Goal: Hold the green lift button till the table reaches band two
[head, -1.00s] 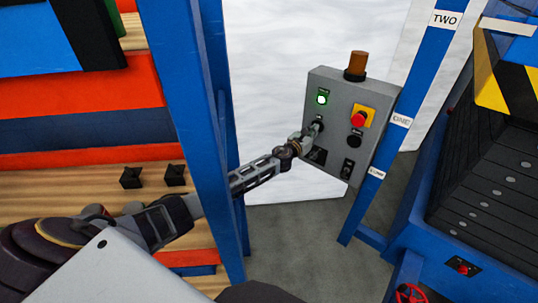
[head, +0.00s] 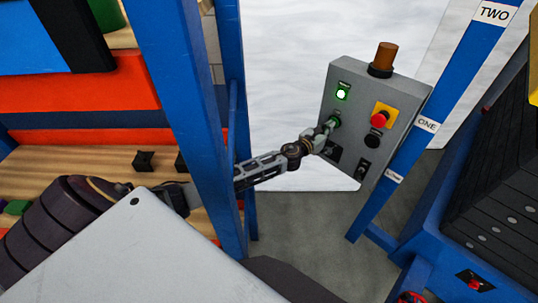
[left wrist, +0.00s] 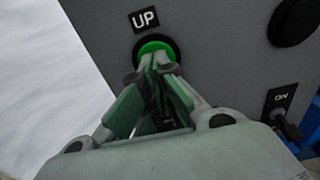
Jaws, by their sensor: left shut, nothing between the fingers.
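The green button (left wrist: 157,46) sits under an "UP" label in the left wrist view, on a grey control box (head: 348,97). My left gripper (left wrist: 157,64) is shut and empty. Its fingertips overlap the button's lower part and appear to press on it; how deep the button sits is hidden. In the head view the gripper (head: 329,127) reaches the box from the left. A blue post (head: 457,75) carries the band labels "TWO" (head: 494,12) and "ONE" (head: 428,124), with a lower label (head: 394,176). Which band the table is at cannot be told. My right gripper is out of view.
The box also bears a lit green lamp (head: 341,94), a red button on yellow (head: 379,119), a black knob and an "ON" switch (left wrist: 282,121). A blue upright (head: 184,100) stands close to my left arm. A blue frame with a dark slatted surface (head: 500,200) stands right.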

